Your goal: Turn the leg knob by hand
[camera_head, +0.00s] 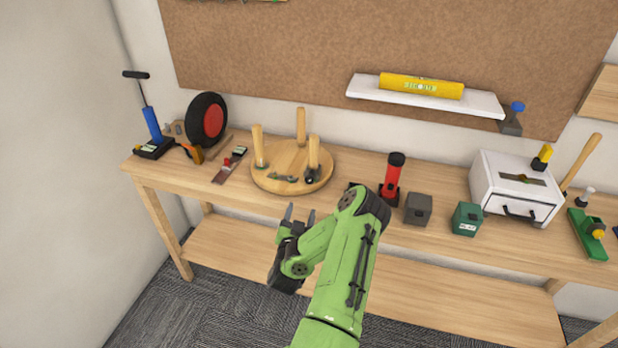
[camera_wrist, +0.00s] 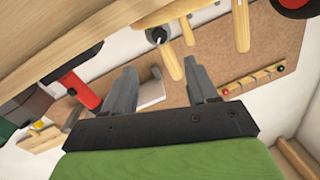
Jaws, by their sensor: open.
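A round wooden stool seat (camera_head: 285,160) lies on the bench with its three wooden legs pointing up. A small dark knob (camera_head: 310,175) sits at the foot of the front right leg (camera_head: 314,150). In the wrist view the knob (camera_wrist: 157,36) shows at the base of a leg (camera_wrist: 172,62), beyond my fingers. My gripper (camera_head: 299,214) is open and empty, just in front of the bench edge and nearer the camera than the stool. Its two fingers (camera_wrist: 160,78) are spread apart in the wrist view, not touching the knob.
A red and black torch (camera_head: 392,180), a grey box (camera_head: 418,208) and a green box (camera_head: 467,218) stand right of the stool. A small level-like tool (camera_head: 230,165), a wheel (camera_head: 206,120) and a blue pump (camera_head: 152,125) are left. A white drawer box (camera_head: 515,188) stands far right.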

